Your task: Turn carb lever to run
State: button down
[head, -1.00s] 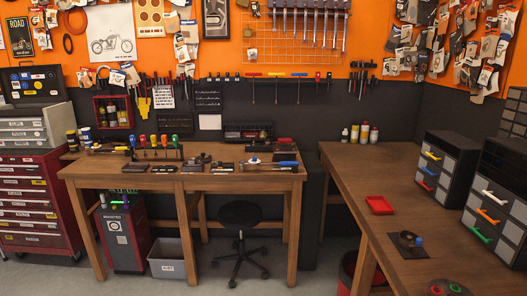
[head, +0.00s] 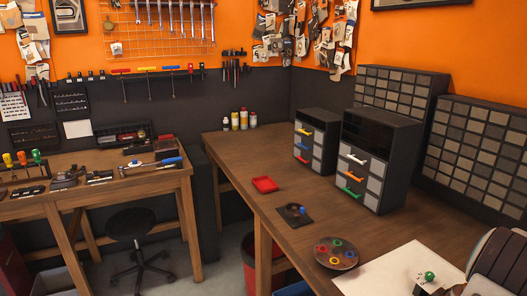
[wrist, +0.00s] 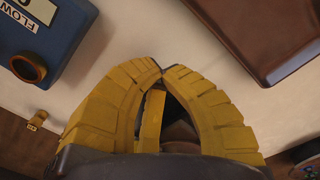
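I cannot pick out a carb lever or a run mark for certain. A small green-topped part (head: 428,277) stands on a pale sheet (head: 385,272) near the front right. My gripper (wrist: 165,70) has yellow ribbed fingers whose tips meet, with nothing seen between them. It is over a pale surface, in the wrist view. A blue box (wrist: 60,35) marked "FLOW", with a brass-rimmed round part (wrist: 28,67), is at its upper left.
A brown block (wrist: 265,35) is at the upper right in the wrist view. On the right bench are a red tray (head: 265,184), a round plate with coloured rings (head: 336,253) and drawer cabinets (head: 376,165). A black stool (head: 133,223) stands on the floor.

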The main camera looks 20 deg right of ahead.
jog(key=shift+s+a+f, duration=0.15)
jog(key=shift+s+a, duration=0.1)
jog(key=shift+s, duration=0.15)
jog(key=shift+d+r+p, duration=0.15)
jog(key=shift+r+p, duration=1.9)
jog(key=shift+r, duration=1.05)
